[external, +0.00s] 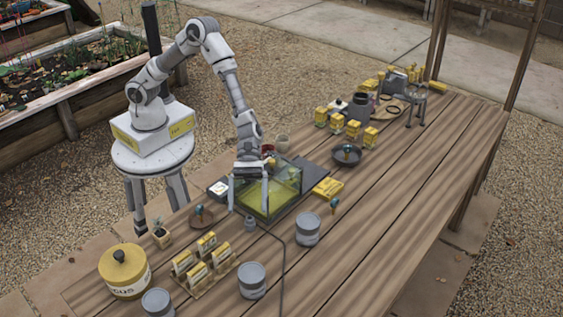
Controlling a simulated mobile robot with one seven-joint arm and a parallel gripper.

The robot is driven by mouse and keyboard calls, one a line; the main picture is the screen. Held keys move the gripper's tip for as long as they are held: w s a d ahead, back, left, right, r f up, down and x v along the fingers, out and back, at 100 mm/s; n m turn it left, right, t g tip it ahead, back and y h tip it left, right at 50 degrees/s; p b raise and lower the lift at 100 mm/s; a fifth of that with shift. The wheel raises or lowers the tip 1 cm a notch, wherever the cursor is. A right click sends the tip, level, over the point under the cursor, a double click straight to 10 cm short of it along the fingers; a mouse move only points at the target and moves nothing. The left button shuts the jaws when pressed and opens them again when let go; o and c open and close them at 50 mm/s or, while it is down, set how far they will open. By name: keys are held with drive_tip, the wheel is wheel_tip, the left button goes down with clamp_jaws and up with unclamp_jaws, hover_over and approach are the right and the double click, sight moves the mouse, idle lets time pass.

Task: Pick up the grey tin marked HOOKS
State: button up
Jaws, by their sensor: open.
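Three grey tins stand on the wooden table in the external view: one (307,230) right of my gripper, one (252,281) nearer the front, and one (158,303) at the bottom edge, partly cut off. Their markings are too small to read, so I cannot tell which says HOOKS. My gripper (248,209) points down with its fingers apart, in front of or over the left part of a clear-sided box with a yellow-green floor (283,203). A small grey object (250,223) shows just below the fingertips; I cannot tell whether they touch it.
A yellow lidded canister (124,273) and a rack of yellow packets (207,262) stand at the front left. A dark cable (283,270) runs across the table. Yellow boxes (337,123) and a dark bowl (346,155) stand farther back. The table's right side is clear.

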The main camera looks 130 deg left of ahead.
drive_tip(key=n, duration=0.1)
approach(252, 270)
drive_tip(key=x, duration=0.9)
drive_tip(key=shift+c, duration=0.2)
drive_tip(key=c, duration=1.2)
drive_tip(key=shift+c, duration=0.2)
drive_tip(key=shift+r, duration=0.15)
